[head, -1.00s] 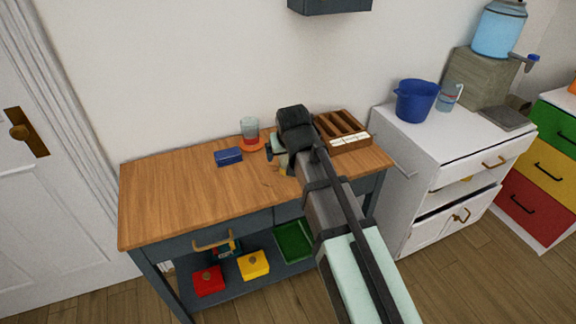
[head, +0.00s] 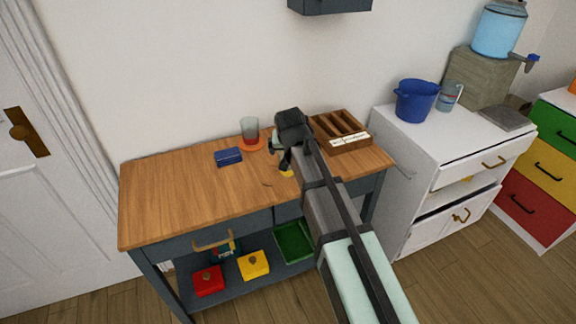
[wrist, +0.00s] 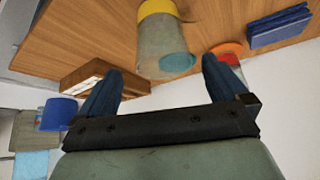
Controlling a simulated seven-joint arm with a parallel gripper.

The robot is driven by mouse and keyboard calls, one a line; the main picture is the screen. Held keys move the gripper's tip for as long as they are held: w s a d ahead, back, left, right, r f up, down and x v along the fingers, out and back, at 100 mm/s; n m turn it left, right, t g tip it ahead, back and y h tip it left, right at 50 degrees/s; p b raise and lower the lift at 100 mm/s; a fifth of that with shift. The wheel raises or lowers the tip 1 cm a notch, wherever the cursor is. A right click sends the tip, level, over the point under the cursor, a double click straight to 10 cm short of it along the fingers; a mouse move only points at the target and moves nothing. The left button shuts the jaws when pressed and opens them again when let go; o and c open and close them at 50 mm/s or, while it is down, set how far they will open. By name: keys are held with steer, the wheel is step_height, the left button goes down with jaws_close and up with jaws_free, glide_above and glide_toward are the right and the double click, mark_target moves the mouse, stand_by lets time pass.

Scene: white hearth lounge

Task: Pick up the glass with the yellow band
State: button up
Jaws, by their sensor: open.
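The glass with the yellow band (wrist: 160,45) is greyish and see-through, and stands on the wooden worktop (head: 185,195). In the wrist view its yellow band is at the top edge of the picture. In the head view my arm hides most of it; only a bit of yellow (head: 287,173) shows below the gripper. My gripper (wrist: 162,66) is open and empty. Its two blue fingers lie either side of the glass's near end in the picture; I cannot tell how far the glass reaches between them. I see no contact.
Another glass, with red in its lower part (head: 250,130), stands on an orange coaster (head: 252,146) left of the gripper. A blue box (head: 228,157) lies further left. A wooden compartment tray (head: 343,132) stands close on the right. The worktop's left part is clear.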

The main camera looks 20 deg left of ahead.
steer(key=shift+a+x, duration=0.15)
steer(key=shift+x, duration=1.4)
steer(key=shift+a+x, duration=0.15)
steer(key=shift+x, duration=1.4)
steer(key=shift+r, duration=0.15)
steer(key=shift+c, duration=0.3)
steer(key=c, duration=1)
steer(key=shift+c, duration=0.5)
steer(key=shift+r, duration=0.15)
